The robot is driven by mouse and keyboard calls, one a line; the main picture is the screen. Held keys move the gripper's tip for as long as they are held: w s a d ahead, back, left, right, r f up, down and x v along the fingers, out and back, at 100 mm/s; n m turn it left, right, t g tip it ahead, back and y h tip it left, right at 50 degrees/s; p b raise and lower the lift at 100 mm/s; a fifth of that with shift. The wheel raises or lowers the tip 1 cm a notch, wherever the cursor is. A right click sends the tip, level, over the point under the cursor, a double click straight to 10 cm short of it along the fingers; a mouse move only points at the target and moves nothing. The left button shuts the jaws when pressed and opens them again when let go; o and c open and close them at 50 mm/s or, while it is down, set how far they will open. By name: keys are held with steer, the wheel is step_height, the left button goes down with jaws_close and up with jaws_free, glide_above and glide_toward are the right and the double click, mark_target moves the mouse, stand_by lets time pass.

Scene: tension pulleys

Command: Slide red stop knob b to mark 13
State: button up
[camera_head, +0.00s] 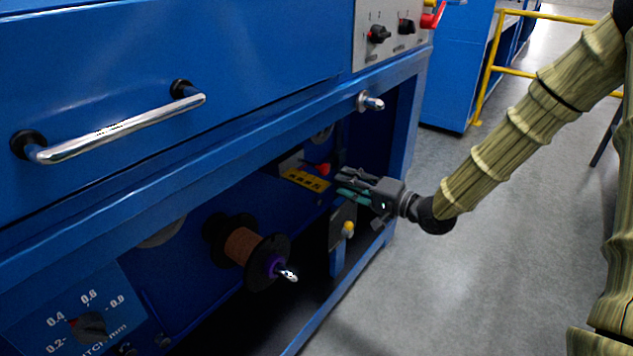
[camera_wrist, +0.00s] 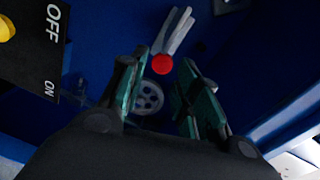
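A red knob (camera_head: 323,169) shows in the head view just above a yellow plate with dark marks (camera_head: 305,180), inside the blue machine's open bay. The marks are too small to read, and I cannot tell which letter the knob bears. In the wrist view a round red knob (camera_wrist: 162,64) lies between and beyond the fingertips, at the end of pale grey bars. My gripper (camera_head: 341,184) reaches into the bay from the right, close to the knob. Its two teal-padded fingers (camera_wrist: 164,60) are apart, with nothing held between them. I cannot see any contact with the knob.
A copper wire spool (camera_head: 243,247) sits left of my gripper. A blue frame beam (camera_head: 240,130) runs above the bay. A spoked wheel (camera_wrist: 148,98) shows between the fingers. A dark OFF/ON plate (camera_wrist: 30,45) is at left in the wrist view. Open floor (camera_head: 470,260) lies right.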

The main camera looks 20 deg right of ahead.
mark_target(316, 166)
steer(key=shift+y, duration=0.3)
steer(key=b+x, duration=0.2)
steer(key=x, duration=0.1)
steer(key=b+x, duration=0.2)
steer(key=x, duration=0.1)
steer(key=b+x, duration=0.1)
steer(key=x, duration=0.3)
steer(key=shift+w+d+r+b, duration=0.2)
steer(key=shift+w+d+b, duration=0.05)
steer(key=shift+d+b, duration=0.15)
steer(key=shift+w+a+r, duration=0.15)
steer(key=shift+w+a, duration=0.2)
steer(key=shift+w, duration=0.1)
steer(key=shift+c, duration=0.2)
jaws_close()
